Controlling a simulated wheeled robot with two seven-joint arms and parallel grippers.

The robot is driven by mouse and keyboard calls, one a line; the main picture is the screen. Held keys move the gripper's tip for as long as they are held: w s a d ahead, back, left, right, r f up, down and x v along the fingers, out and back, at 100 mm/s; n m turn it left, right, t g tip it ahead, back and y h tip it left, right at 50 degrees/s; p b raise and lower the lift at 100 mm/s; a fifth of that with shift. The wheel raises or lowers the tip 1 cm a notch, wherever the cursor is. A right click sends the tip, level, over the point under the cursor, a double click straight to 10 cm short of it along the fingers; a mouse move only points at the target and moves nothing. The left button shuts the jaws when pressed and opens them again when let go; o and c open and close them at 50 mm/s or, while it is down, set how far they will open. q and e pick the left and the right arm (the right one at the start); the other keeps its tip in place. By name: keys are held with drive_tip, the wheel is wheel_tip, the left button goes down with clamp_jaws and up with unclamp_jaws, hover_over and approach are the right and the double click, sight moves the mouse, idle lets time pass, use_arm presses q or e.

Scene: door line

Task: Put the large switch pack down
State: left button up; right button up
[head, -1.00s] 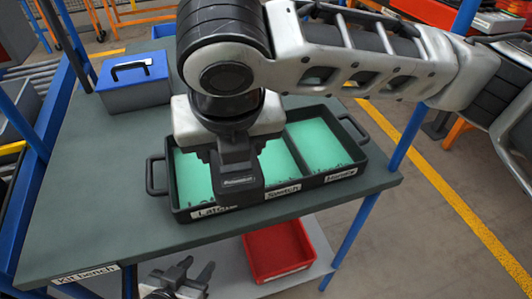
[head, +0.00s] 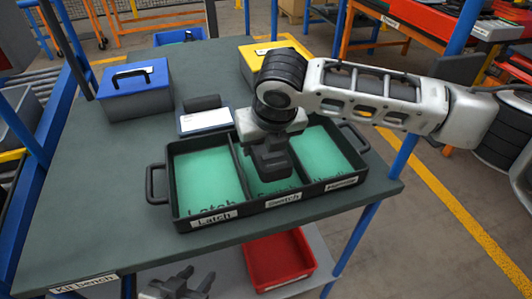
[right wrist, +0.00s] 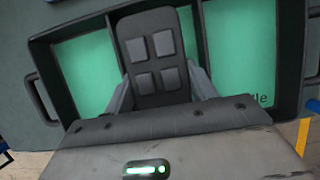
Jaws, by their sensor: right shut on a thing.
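The large switch pack (right wrist: 152,62), a dark slab with several grey square buttons, is between the fingers of my right gripper (right wrist: 155,95). In the head view my right gripper (head: 272,160) is over the middle compartment of a black tray (head: 174,197), labelled Switch, and mostly hides the pack. I cannot tell whether the pack touches the compartment floor. The tray has green-floored compartments; the Latch one (head: 207,180) at left and the Handle one (head: 325,155) at right look empty. My left gripper (head: 180,284) is low at the bottom edge, fingers apart and empty.
The tray stands on the grey-green kit bench (head: 110,200). A red bin (head: 275,262) sits on the lower shelf.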

sight(266, 155)
drive_tip(key=shift+w+d+f, duration=0.1)
drive_tip(key=shift+w+f, duration=0.1)
drive_tip(key=shift+f, duration=1.65)
drive_tip(key=o, duration=0.8)
drive_tip(key=shift+f, duration=0.15)
drive_tip(key=v, duration=1.2)
drive_tip(key=shift+p, duration=0.4)
